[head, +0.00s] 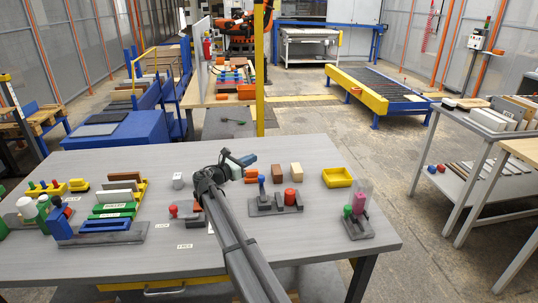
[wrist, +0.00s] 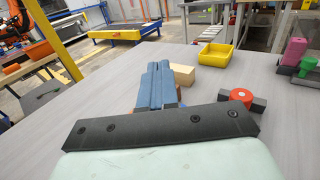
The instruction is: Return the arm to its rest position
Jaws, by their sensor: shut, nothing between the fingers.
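My gripper (head: 248,160) is over the back middle of the grey table (head: 300,245), at the end of my arm, which reaches in from the bottom of the head view. Its blue-grey fingers (wrist: 158,72) lie together in the wrist view, shut with nothing between them. They point away across the table and look raised above it. A brown block (head: 276,170) and a tan block (head: 296,170) stand just to the right of the gripper. The tan block shows behind the fingers in the wrist view (wrist: 183,75). My arm hides part of the table's middle.
A grey board with a red cylinder (head: 290,196) and a blue-topped peg (head: 262,185) sits right of my arm. A yellow tray (head: 337,178) and a board with green and pink pieces (head: 359,203) are farther right.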

